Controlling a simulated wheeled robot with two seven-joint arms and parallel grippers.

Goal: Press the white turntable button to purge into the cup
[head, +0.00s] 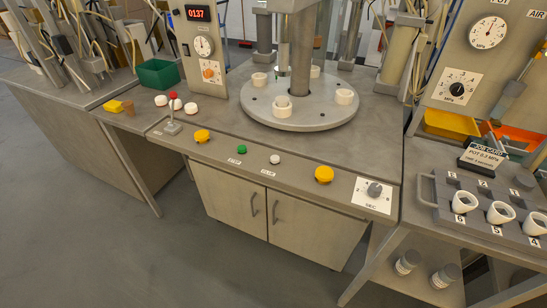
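The small white button (275,159) sits on the sloped front panel, right of a green button (241,149) and left of a yellow button (324,175). Neither of my grippers is in view.
Another yellow button (202,136) and a dial marked SEC (374,190) are on the panel. A green bin (158,74) stands at the back left. A grey tray (465,218) with white cups is at the right. The space before the panel is clear.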

